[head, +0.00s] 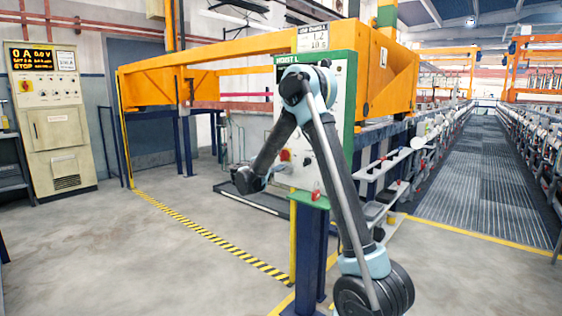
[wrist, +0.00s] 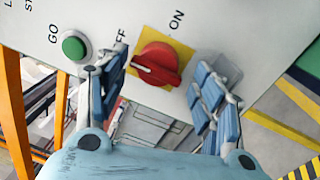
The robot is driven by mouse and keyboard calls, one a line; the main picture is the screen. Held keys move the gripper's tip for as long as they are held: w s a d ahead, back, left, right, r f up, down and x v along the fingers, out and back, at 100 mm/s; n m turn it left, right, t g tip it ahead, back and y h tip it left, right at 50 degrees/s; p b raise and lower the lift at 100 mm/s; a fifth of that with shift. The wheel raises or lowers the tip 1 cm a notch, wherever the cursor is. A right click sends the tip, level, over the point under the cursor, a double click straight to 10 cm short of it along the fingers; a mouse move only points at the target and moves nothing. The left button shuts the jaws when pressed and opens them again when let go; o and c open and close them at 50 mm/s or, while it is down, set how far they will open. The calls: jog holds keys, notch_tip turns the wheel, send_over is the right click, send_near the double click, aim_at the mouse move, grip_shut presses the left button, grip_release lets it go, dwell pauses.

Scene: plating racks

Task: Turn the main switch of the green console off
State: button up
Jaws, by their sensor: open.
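The green console (head: 351,75) has a pale panel and stands in the middle of the head view, largely behind my arm. Its red rotary main switch (wrist: 157,64) sits on a yellow plate (wrist: 184,48) in the wrist view. An ON label is above right of it; the other label is half hidden by a finger, only "FF" showing. A white mark lies on the knob's left side. My gripper (wrist: 161,80) is open, one finger on each side of the switch; I cannot tell whether they touch it. In the head view my gripper (head: 250,181) is low before the panel.
A green GO button (wrist: 74,46) is beside the left finger. A cream cabinet with a lit display (head: 53,130) stands at far left. Orange hoist beams (head: 215,52) run behind the console. Grey floor is open at left, crossed by a yellow-black line (head: 205,232).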

jog(key=v, duration=1)
jog(key=s+d+f+m+g+y, duration=0.1)
jog(key=s+d+m+g, duration=0.15)
jog(key=s+d, duration=0.55)
jog(key=s+d+f+m+g+y, duration=0.1)
jog(key=s+d+g, duration=0.2)
jog(key=d, duration=0.8)
jog(key=s+d+f+m+g+y, duration=0.1)
jog(key=s+d+m+g, duration=0.15)
jog(key=s+d, duration=0.55)
jog(key=s+d+f+m+g+y, duration=0.2)
jog(key=s+d+f, duration=0.1)
jog(key=s, duration=0.4)
jog(key=s+d+f+m+g+y, duration=0.1)
jog(key=s+d+f+g+y, duration=0.15)
jog(key=s, duration=0.45)
jog(key=s+a+f+m+y, duration=0.3)
jog(key=s+f, duration=0.5)
jog(key=s, duration=0.4)
jog(key=shift+s+f+m+y, duration=0.2)
jog(key=shift+f+m+y, duration=0.15)
jog(key=shift+y, duration=0.2)
